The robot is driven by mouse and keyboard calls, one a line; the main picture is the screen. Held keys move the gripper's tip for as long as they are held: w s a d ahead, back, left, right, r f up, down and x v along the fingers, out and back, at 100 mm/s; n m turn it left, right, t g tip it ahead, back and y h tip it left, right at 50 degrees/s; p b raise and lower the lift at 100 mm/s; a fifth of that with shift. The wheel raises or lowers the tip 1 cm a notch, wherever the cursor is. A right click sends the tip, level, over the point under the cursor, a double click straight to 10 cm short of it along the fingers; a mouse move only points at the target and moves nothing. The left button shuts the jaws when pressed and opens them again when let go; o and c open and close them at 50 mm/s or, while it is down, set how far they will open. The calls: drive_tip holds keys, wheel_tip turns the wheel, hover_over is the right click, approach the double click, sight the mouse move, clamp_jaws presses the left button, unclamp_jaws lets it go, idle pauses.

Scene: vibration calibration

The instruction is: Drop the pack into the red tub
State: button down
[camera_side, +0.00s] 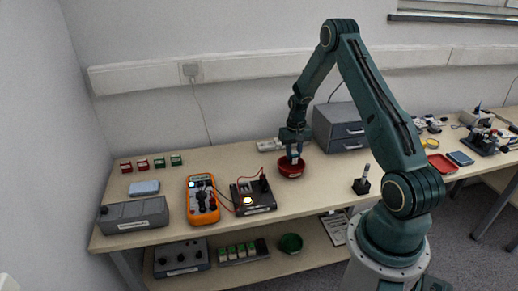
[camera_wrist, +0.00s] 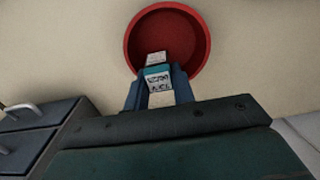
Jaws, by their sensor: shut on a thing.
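The red tub (camera_side: 291,170) is a round open bowl on the bench, below my gripper. In the wrist view the red tub (camera_wrist: 135,40) fills the upper middle, and its inside looks empty apart from what the pack covers. My gripper (camera_side: 294,155) points down over the tub. It is shut on the pack (camera_wrist: 157,77), a small white and teal block with dark print, held between the two blue fingers. In the side view the pack is small and mostly hidden by the fingers. The pack overlaps the tub's near part in the wrist view; its exact height above the floor cannot be told.
A grey drawer unit (camera_side: 338,128) stands close to the right of the tub. A black box with leads (camera_side: 253,196) and an orange multimeter (camera_side: 202,200) stand to the left. A small black stand (camera_side: 362,184) is at the front right. A green bowl (camera_side: 291,243) sits on the lower shelf.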

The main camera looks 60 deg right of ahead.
drive_tip(key=shift+f, duration=0.2)
drive_tip(key=c, duration=1.1)
unclamp_jaws()
drive_tip(key=shift+r, duration=0.15)
wheel_tip(320, 180, up, 14)
drive_tip(key=shift+f, duration=0.2)
